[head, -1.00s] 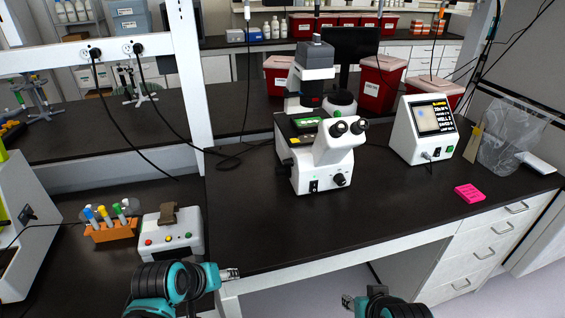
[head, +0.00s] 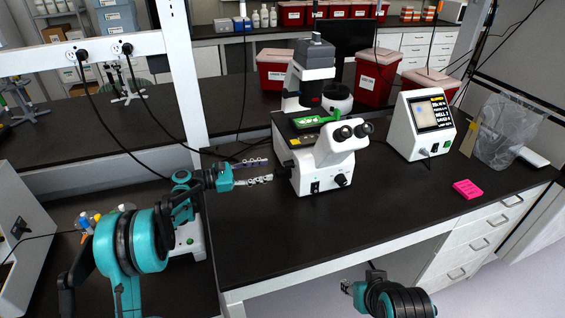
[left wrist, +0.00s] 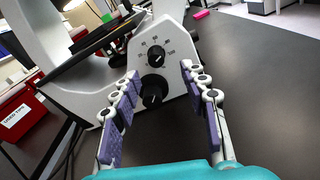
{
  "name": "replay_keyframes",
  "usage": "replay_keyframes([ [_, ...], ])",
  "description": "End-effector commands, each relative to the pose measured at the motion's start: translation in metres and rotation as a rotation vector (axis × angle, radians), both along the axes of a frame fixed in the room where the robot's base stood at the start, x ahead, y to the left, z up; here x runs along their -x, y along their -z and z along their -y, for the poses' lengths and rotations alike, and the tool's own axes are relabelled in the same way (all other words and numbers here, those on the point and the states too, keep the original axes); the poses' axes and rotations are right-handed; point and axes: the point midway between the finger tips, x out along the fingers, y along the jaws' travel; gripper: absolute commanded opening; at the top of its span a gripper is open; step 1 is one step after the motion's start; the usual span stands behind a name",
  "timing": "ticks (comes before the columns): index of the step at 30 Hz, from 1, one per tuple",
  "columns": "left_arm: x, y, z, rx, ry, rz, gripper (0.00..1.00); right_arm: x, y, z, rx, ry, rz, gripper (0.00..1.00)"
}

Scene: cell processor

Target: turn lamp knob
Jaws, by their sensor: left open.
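The white microscope (head: 325,165) stands on the black bench. In the left wrist view its side panel (left wrist: 128,62) shows a black dial knob (left wrist: 155,56) ringed by printed numbers. A larger black knob (left wrist: 153,90) sits below it. I cannot tell for certain which is the lamp knob; another black knob (head: 340,180) is on the front in the head view. My left gripper (head: 268,171) is open at the microscope's left side. Its purple-padded fingers (left wrist: 160,73) flank the lower knob in the wrist view, with no clear contact. My right gripper (head: 347,287) is low at the front, its jaws unclear.
A white screen device (head: 420,125) and a pink block (head: 467,189) are on the right of the bench. Red bins (head: 375,75) stand behind. A white post (head: 185,80) rises behind my left arm. The bench front is clear.

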Motion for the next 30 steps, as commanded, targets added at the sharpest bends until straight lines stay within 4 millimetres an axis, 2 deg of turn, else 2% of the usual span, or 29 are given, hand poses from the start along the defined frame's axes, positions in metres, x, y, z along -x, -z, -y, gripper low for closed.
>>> replay_keyframes([
  [3, -0.006, 0.004, -0.004, 0.06, 0.008, -0.031, 0.44, 0.0, -0.001, 0.0, 0.0, 0.0, 0.0, 0.4],
  [6, -0.009, 0.006, 0.001, 0.074, 0.012, -0.039, 0.44, 0.0, 0.001, 0.0, 0.0, 0.0, 0.0, 0.4],
  [15, -0.023, 0.007, 0.047, 0.073, 0.012, -0.038, 0.44, 0.0, 0.014, 0.0, 0.0, 0.0, 0.0, 0.4],
  [21, -0.03, 0.006, 0.066, 0.072, 0.011, -0.038, 0.44, 0.0, 0.019, 0.0, 0.0, 0.0, 0.0, 0.4],
  [30, -0.031, 0.005, 0.07, 0.072, 0.01, -0.037, 0.44, 0.0, 0.019, 0.0, 0.0, 0.0, 0.0, 0.4],
])
